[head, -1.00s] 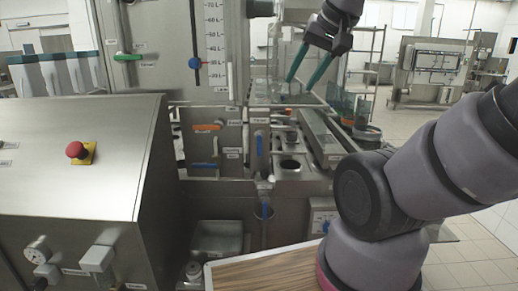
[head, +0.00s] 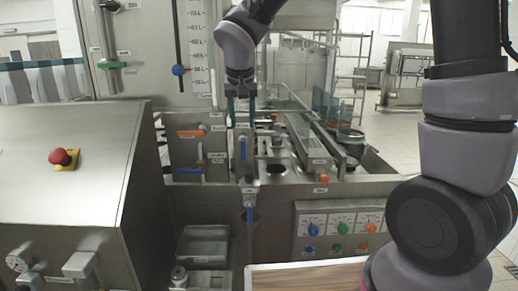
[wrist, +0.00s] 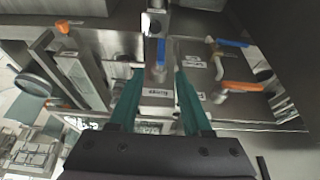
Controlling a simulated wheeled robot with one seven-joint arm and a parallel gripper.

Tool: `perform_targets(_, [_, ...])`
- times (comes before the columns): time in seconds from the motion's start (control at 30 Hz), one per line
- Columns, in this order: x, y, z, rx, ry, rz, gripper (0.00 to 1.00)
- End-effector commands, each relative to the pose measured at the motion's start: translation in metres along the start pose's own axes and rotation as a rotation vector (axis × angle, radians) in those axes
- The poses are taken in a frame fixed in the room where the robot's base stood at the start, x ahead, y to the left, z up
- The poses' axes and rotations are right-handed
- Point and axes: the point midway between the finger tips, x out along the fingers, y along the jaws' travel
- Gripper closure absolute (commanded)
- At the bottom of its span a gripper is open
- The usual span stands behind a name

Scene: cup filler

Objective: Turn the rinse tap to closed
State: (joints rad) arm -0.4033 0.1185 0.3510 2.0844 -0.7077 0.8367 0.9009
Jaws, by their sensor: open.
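The rinse tap is a blue lever (head: 243,148) on the front of the filler, standing lengthwise up and down in the head view. In the wrist view its blue handle (wrist: 161,50) lies beyond a white label (wrist: 157,92), which seems to read "Rinse". My gripper (head: 241,121) is open, its teal fingers pointing down just above the lever in the head view. In the wrist view the open fingers (wrist: 156,82) straddle the label and line up with the tap. Nothing is held between them. I cannot tell whether either finger touches the tap.
Left of the tap are an orange lever (head: 191,133) and a blue lever (head: 187,170). A long metal channel (head: 318,140) runs at right. A knob panel (head: 340,232) is below right. The steel console (head: 70,190) with a red button (head: 63,157) fills the left.

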Motion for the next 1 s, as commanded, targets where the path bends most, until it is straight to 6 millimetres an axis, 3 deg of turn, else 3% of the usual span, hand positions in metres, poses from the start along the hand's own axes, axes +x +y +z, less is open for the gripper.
perform_targets(0.17, [0.014,-0.007,0.001,-0.006,-0.002,0.000,0.51])
perform_targets(0.6, [0.091,-0.006,0.002,-0.006,-0.003,-0.001,0.51])
perform_targets(0.8, [0.108,-0.006,0.001,-0.006,-0.001,-0.001,0.51])
perform_targets(1.0, [0.111,-0.006,0.001,-0.004,-0.001,-0.001,0.51])
